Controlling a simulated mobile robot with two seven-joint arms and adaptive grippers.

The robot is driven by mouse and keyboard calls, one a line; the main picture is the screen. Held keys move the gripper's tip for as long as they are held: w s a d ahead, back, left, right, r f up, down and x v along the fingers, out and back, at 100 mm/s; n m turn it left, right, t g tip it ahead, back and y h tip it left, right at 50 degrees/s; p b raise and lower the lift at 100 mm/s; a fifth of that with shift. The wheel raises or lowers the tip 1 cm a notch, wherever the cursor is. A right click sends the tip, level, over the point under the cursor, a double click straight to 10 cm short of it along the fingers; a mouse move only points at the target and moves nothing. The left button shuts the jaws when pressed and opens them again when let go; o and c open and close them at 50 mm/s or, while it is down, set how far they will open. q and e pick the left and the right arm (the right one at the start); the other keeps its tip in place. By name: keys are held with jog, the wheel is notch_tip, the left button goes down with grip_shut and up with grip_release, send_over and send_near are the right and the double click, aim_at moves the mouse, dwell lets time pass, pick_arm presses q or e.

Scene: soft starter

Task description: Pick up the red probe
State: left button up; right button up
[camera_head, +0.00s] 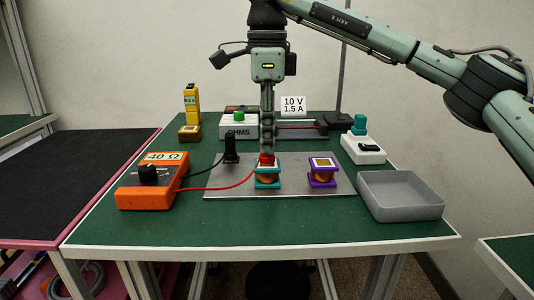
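The red probe (267,160) stands at the top of the teal-flanged copper coil (267,178) near the middle of the table. A red lead runs from it to the orange 40 Ω meter (145,195) at the left. My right gripper (267,151) points straight down over the probe, its fingertips at or just above the red top. The fingers line up in one narrow column, so I cannot tell if they are open, shut or touching the probe. The black probe (231,148) stands upright left of the gripper. My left gripper is not in view.
A purple-flanged coil (322,172) stands to the right on the grey plate (235,188). A grey tray (400,205) is at the front right. The OHMS box (238,130), a white switch box (362,150) and a yellow meter (191,104) stand behind. The table's front is clear.

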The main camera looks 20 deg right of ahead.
aim_at(260, 164)
grip_shut()
jog(key=shift+r, duration=0.1)
jog(key=shift+r, duration=0.55)
pick_arm(q)
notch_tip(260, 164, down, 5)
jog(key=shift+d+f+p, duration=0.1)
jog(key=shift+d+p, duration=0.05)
jog(key=shift+p, duration=0.95)
pick_arm(e)
jog(key=w+a+r, duration=0.3)
jog(key=a+r, duration=0.6)
jog(key=a, duration=0.2)
jog(key=shift+w+r, duration=0.35)
